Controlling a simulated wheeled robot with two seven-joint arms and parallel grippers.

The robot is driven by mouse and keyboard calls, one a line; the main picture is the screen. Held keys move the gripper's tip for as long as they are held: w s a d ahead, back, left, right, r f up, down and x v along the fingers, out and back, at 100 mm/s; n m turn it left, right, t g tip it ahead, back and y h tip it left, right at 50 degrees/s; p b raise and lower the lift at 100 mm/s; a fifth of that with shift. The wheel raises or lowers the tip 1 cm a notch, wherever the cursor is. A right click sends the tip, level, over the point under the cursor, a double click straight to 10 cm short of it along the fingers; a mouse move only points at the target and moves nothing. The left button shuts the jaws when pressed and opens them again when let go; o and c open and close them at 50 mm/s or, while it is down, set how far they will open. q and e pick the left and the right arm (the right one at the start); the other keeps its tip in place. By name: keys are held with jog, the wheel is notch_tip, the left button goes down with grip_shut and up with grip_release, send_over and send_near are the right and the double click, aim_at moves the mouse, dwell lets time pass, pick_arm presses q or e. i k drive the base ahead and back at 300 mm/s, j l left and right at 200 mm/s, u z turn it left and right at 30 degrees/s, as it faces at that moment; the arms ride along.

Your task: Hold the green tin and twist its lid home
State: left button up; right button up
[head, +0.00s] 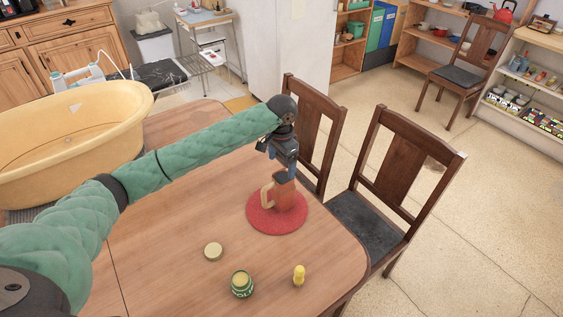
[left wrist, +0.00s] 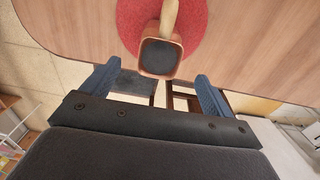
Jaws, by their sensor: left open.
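The green tin (head: 242,285) stands upright on the wooden table near its front edge, its pale top facing up. A round tan lid (head: 213,251) lies flat on the table, apart from the tin, behind it and to the left. My left gripper (head: 284,172) is open and points down over a reddish-brown mug (head: 284,197) on a round red mat (head: 262,222), well away from the tin. In the left wrist view the mug (left wrist: 160,55) shows its dark inside between and beyond my open fingers (left wrist: 155,85). My right gripper is not in view.
A small yellow bottle-like object (head: 299,276) stands right of the tin. A large yellow tub (head: 70,140) is at the left. Wooden chairs (head: 400,185) stand along the table's right edge. The tabletop around the tin and lid is mostly clear.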

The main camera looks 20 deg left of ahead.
aim_at(242, 285)
jog(key=k+l, duration=0.15)
jog(key=k, duration=0.5)
jog(key=k+l, duration=0.1)
jog(key=k, duration=0.55)
jog(key=k+l, duration=0.15)
jog(key=k, duration=0.55)
